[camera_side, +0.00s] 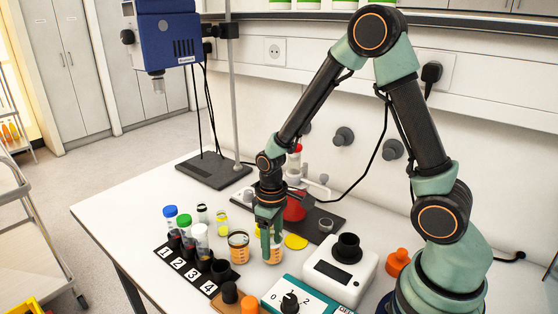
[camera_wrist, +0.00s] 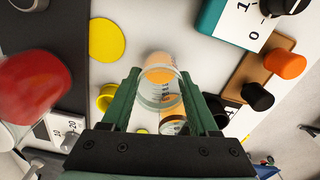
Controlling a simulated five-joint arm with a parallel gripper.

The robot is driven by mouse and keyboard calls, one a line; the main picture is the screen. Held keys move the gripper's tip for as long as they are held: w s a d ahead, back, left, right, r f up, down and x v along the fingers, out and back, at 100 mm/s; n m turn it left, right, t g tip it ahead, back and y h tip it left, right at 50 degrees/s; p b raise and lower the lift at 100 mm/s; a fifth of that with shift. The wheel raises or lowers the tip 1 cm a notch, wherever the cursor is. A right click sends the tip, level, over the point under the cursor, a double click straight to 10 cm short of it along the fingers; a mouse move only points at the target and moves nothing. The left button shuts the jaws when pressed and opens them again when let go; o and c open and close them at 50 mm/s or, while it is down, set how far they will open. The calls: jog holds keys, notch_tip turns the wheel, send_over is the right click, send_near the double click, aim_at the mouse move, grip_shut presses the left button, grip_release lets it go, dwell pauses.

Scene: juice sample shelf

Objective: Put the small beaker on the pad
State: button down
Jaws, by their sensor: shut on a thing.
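The small beaker (camera_side: 275,250), clear with orange juice in it, is between the two green fingers of my gripper (camera_side: 269,238). In the wrist view the beaker (camera_wrist: 160,92) sits between the fingertips (camera_wrist: 160,78), which are shut on it. I cannot tell whether its base touches the table. The pad, a flat yellow disc (camera_side: 296,242), lies bare just right of the beaker in the side view. In the wrist view the pad (camera_wrist: 106,39) is up and left of the beaker. Another beaker with orange juice (camera_side: 239,249) stands left of my gripper.
A black numbered rack (camera_side: 187,267) with capped tubes is at left. A red flask (camera_side: 295,206) stands behind my gripper. A white device (camera_side: 340,272) and a teal dial box (camera_side: 283,290) stand at right and front. The table's left part (camera_side: 130,205) is clear.

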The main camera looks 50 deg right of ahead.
aim_at(272, 235)
jog(key=shift+f, duration=0.2)
jog(key=shift+f, duration=0.1)
jog(key=shift+c, duration=0.7)
grip_release()
notch_tip(272, 235, up, 11)
jog(key=shift+f, duration=0.1)
jog(key=s+r+m+t, duration=0.2)
jog(key=s+r+t, duration=0.3)
jog(key=r, duration=0.6)
jog(key=shift+s, duration=0.35)
jog(key=shift+o, duration=0.4)
jog(key=shift+s+r+t, duration=0.3)
jog(key=shift+s+r, duration=0.1)
jog(key=shift+s, duration=0.05)
